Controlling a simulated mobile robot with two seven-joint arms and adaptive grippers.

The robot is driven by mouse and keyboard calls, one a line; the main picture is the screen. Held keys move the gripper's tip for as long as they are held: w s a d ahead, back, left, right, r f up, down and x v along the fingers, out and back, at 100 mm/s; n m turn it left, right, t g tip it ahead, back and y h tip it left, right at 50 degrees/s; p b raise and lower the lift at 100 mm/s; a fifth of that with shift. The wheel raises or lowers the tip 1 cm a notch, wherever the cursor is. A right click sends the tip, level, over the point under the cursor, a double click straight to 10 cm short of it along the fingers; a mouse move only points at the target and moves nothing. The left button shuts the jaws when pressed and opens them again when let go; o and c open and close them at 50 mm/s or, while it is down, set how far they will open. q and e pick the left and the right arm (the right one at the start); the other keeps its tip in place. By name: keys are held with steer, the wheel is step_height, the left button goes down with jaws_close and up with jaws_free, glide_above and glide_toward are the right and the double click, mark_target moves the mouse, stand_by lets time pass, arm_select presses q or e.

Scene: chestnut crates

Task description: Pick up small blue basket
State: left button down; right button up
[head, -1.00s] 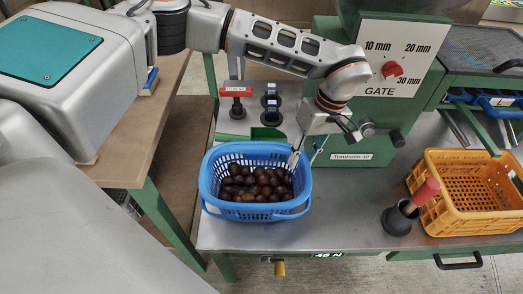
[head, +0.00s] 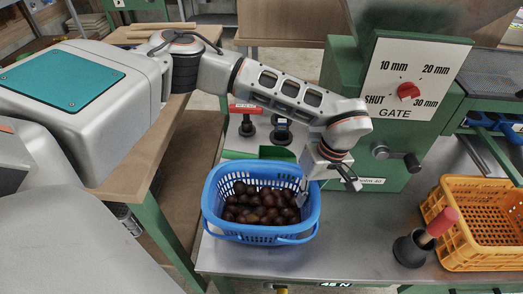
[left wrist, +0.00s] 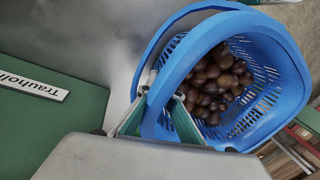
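The small blue basket (head: 262,232) holds many brown chestnuts and is at the left end of the grey metal table. My left gripper (head: 303,190) is at its right rim, one finger inside the basket and the other side mostly hidden. In the left wrist view the gripper (left wrist: 158,118) has its fingers on both sides of the blue rim, closed on it. The basket (left wrist: 290,75) fills the upper right there, with its chestnuts inside. Whether its base still touches the table is hard to tell. My right gripper is not in view.
A green machine (head: 345,75) with a gate dial stands just behind the basket. An orange crate (head: 455,255) and a dark cup with a red-handled tool (head: 412,248) are to the right. Dark-based stamps (head: 247,125) stand behind. Bare table lies between basket and cup.

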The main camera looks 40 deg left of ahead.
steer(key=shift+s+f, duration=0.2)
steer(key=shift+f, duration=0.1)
arm_select(q)
steer(key=shift+r, duration=0.1)
steer(key=shift+r, duration=0.3)
steer(key=s+a+p+v, duration=0.1)
steer(key=p+v, duration=0.1)
steer(key=v, duration=0.7)
steer(key=s+a+r+p+v, duration=0.1)
steer(key=s+p+v, duration=0.1)
steer(key=v, duration=0.8)
steer(key=shift+a+p, duration=0.3)
steer(key=shift+p, duration=0.1)
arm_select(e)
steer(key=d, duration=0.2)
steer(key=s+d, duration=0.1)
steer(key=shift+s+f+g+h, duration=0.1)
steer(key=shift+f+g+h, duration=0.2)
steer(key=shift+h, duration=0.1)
arm_select(q)
steer(key=shift+s, duration=0.1)
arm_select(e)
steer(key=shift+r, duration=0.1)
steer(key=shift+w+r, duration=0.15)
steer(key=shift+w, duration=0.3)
